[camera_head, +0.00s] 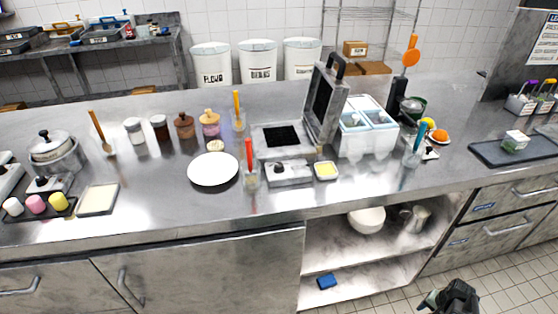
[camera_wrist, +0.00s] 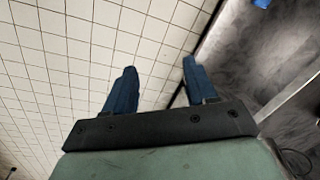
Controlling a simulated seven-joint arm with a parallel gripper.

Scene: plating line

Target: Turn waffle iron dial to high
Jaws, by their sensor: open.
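The waffle iron stands on the steel counter with its dark lid (camera_head: 322,100) raised and its black plate (camera_head: 281,136) bare. A grey control box (camera_head: 291,176) sits at its front, with a small dark dial (camera_head: 281,167) on it. The dial's setting is too small to read. My gripper (camera_head: 436,300) is low at the bottom right, over the floor in front of the counter and far from the dial. In the wrist view its two blue fingers (camera_wrist: 159,63) are spread apart with nothing between them, and the iron is not in that view.
A white plate (camera_head: 213,169), a red-handled utensil in a cup (camera_head: 251,180) and a small yellow-filled dish (camera_head: 326,171) stand around the control box. A white divided container (camera_head: 367,137) is right of the iron. Open shelves (camera_head: 350,270) lie below the counter.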

